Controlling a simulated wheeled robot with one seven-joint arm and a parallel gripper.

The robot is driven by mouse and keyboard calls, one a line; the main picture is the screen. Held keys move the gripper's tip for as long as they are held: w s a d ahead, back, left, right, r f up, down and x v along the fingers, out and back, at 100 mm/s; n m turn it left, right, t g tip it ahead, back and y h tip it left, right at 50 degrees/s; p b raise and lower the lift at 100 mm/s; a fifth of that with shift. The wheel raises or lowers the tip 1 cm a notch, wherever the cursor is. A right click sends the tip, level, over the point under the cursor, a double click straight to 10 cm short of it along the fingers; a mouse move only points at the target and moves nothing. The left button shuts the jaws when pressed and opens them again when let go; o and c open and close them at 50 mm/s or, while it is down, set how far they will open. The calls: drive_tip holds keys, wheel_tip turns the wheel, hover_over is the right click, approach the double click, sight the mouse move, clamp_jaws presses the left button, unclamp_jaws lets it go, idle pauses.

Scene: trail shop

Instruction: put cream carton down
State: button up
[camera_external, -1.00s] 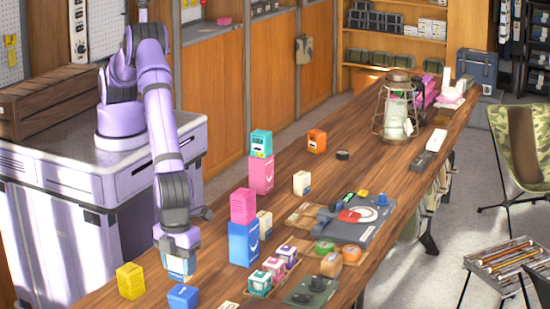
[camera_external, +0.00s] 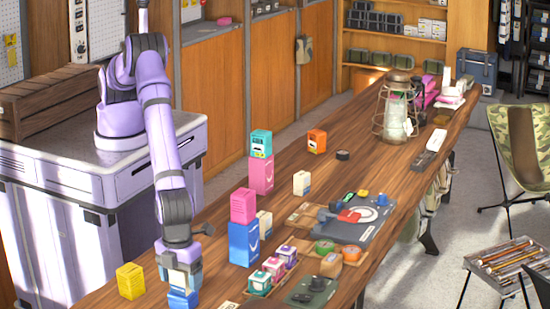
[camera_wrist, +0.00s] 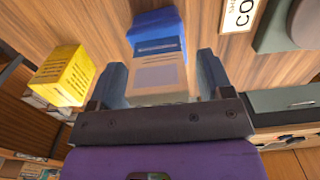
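The cream carton (camera_wrist: 160,78) is between the fingers of my gripper (camera_wrist: 160,85) in the wrist view. A small blue box (camera_external: 183,300) is directly below the gripper. The blue box also shows just past the carton in the wrist view (camera_wrist: 153,20). I cannot tell whether the carton touches the box.
A yellow box (camera_external: 131,281) stands left of my gripper. To the right, a pink box (camera_external: 243,206) is stacked on a tall blue box (camera_external: 243,243). Several small boxes stand in a tray (camera_external: 262,291) nearby. Bare wood (camera_external: 215,282) lies between the gripper and that tray.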

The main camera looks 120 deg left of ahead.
wheel_tip(320, 180, up, 12)
drive_tip(key=shift+r, duration=0.1)
drive_tip(key=a+r+n+t, duration=0.1)
drive_tip(key=a+r+n, duration=0.3)
drive_tip(key=a+r, duration=1.35)
drive_tip(key=s+a+r+n+t, duration=0.2)
drive_tip(key=s+a+r+n, duration=0.45)
drive_tip(key=a+r, duration=0.65)
drive_tip(key=s+a+r+n, duration=0.2)
drive_tip(key=s+a+r, duration=0.2)
drive_tip(key=s+a, duration=0.9)
drive_tip(key=s+a+f+n+t, duration=0.1)
drive_tip(key=s+a+f+n, duration=0.1)
drive_tip(key=s, duration=0.6)
drive_tip(key=s+a+f+n+t, duration=0.1)
drive_tip(key=s+a+n, duration=0.2)
drive_tip(key=s, duration=0.6)
drive_tip(key=shift+a+f, duration=0.4)
drive_tip(key=shift+a, duration=0.45)
drive_tip(key=shift+n, duration=0.25)
